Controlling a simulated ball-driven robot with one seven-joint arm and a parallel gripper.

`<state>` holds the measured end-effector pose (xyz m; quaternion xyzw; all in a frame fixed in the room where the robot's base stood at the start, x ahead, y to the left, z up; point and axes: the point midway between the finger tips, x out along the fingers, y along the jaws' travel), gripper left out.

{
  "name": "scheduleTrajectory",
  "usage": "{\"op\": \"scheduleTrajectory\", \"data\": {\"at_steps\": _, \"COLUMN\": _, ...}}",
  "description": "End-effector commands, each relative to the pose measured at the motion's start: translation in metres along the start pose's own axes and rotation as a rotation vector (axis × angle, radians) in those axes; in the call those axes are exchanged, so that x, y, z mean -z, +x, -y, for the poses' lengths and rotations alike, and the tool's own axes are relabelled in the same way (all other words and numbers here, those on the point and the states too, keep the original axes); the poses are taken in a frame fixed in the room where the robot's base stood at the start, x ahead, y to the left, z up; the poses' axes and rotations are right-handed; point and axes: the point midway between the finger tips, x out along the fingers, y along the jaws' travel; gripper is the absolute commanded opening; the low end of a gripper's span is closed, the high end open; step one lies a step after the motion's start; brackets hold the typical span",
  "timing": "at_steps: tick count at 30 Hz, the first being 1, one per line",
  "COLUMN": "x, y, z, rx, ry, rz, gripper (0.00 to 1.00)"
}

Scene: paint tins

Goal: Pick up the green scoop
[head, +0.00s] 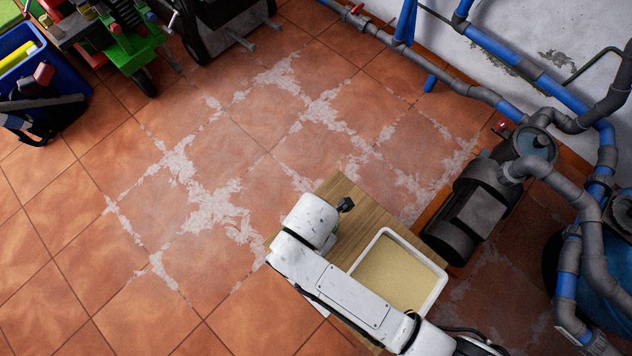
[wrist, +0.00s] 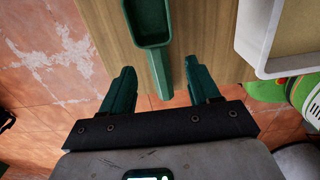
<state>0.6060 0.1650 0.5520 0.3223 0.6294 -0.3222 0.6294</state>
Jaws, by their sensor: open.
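The green scoop (wrist: 155,45) lies on the wooden table top (wrist: 209,35) in the wrist view. Its bowl is at the top of the picture, cut off by the frame, and its handle points down towards me. My gripper (wrist: 160,68) is open, with one dark green finger on each side of the handle and a clear gap to both. I cannot tell how high the fingers are above the handle. In the head view my white arm reaches over the table (head: 345,191), and I cannot make out the scoop or the fingers there.
A white-rimmed tray of sand-coloured material (head: 434,282) stands on the table, right of the scoop in the wrist view (wrist: 251,50). A dark pump (head: 470,215) and pipes are close on the right. Tiled floor (head: 190,240) is clear to the left.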

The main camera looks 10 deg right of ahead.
Motion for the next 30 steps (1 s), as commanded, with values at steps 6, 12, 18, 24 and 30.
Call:
{"op": "scheduleTrajectory", "data": {"at_steps": 6, "x": 0.002, "y": 0.029, "z": -0.004, "rx": 0.002, "ry": 0.000, "rz": 0.000, "gripper": 0.61}}
{"op": "scheduleTrajectory", "data": {"at_steps": 12, "x": 0.002, "y": 0.050, "z": -0.005, "rx": 0.000, "ry": 0.000, "rz": 0.000, "gripper": 0.61}}
{"op": "scheduleTrajectory", "data": {"at_steps": 18, "x": 0.002, "y": 0.051, "z": -0.005, "rx": 0.000, "ry": 0.001, "rz": 0.000, "gripper": 0.61}}
{"op": "scheduleTrajectory", "data": {"at_steps": 24, "x": 0.002, "y": 0.051, "z": -0.005, "rx": 0.000, "ry": 0.001, "rz": 0.000, "gripper": 0.50}}
{"op": "scheduleTrajectory", "data": {"at_steps": 30, "x": 0.002, "y": 0.051, "z": -0.005, "rx": 0.000, "ry": 0.001, "rz": 0.000, "gripper": 0.30}}
